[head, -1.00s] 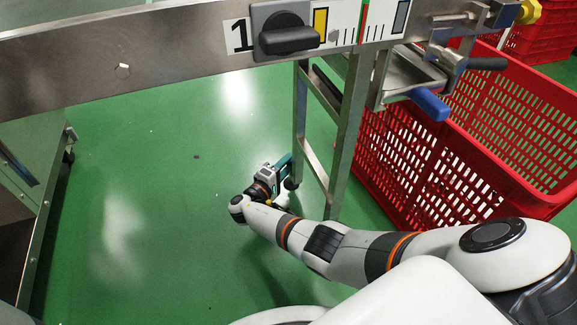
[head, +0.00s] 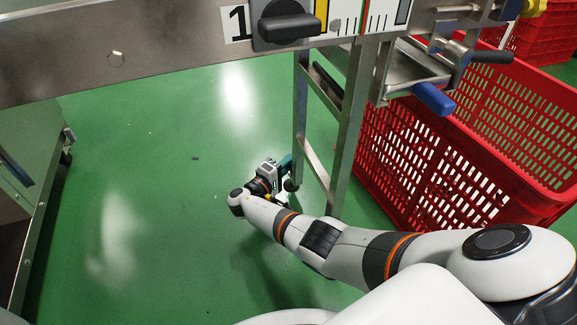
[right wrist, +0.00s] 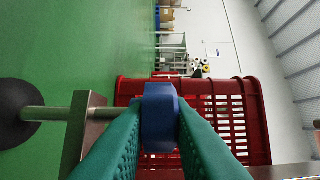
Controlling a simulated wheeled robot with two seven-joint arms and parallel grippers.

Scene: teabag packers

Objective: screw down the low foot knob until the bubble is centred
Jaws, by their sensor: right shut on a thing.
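In the right wrist view the blue foot knob (right wrist: 160,118) sits between the teal fingers of my right gripper (right wrist: 160,130), which are shut on its two sides. A threaded-looking metal rod (right wrist: 58,114) runs left from a metal block (right wrist: 84,128) to a round black foot pad (right wrist: 22,113). In the head view my right gripper (head: 284,166) is low by the foot of a steel leg (head: 346,130); the knob is hidden there. I cannot make out a bubble in either view. My left gripper is not in view.
A red crate (head: 400,160) stands right of the leg. Above are a steel beam (head: 170,60) with a black handle (head: 288,25), a marked scale plate (head: 385,17) and a blue-handled clamp (head: 434,98). Green floor (head: 150,150) is clear left of the gripper.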

